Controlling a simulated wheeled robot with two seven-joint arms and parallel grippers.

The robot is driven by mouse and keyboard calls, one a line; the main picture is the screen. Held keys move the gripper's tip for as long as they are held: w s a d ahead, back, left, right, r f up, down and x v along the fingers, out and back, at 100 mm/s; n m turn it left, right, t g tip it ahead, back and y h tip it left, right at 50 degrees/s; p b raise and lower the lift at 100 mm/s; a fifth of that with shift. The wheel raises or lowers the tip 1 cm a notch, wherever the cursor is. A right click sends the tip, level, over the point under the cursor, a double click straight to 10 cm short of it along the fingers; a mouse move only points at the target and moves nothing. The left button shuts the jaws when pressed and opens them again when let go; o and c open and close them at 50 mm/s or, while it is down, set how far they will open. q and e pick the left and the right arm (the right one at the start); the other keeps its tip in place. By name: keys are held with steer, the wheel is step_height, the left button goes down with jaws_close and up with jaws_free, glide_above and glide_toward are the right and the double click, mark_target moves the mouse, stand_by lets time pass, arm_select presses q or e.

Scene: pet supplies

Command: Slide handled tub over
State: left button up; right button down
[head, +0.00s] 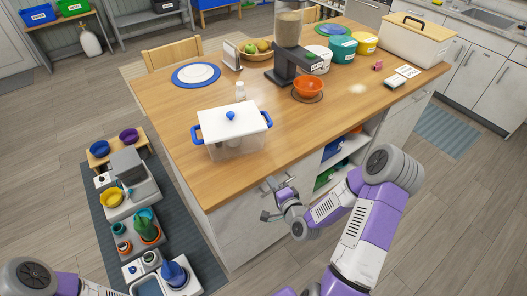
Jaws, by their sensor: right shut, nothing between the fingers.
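The handled tub (231,122) has a clear body, a white lid with a blue knob, and a blue handle on each side. It stands upright on the wooden island top (185,172), near the front edge at the left. My right gripper (271,200) is shut and empty. It is in front of the island's side, below the tub and to its right, apart from it. My left gripper is out of view; only part of that arm shows at the bottom left.
A blue plate setting (197,74), a dispenser (289,50) and an orange bowl (308,86) stand farther back. The island top right of the tub is clear. Pet items line a dark mat (101,205) at the left.

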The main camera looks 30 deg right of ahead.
steer(key=d+r+m+t+h, duration=0.2)
steer(key=d+r, duration=0.2)
glide_toward(261, 142)
steer(key=w+d, duration=0.3)
steer(key=shift+r+b, duration=0.15)
steer(key=shift+b, duration=0.15)
steer(key=w, duration=0.1)
steer(key=w+a, duration=0.1)
steer(key=shift+w+a, duration=0.3)
steer(key=shift+w, duration=0.1)
steer(key=shift+w+a, duration=0.25)
steer(key=shift+w, duration=0.1)
steer(key=shift+m, duration=0.3)
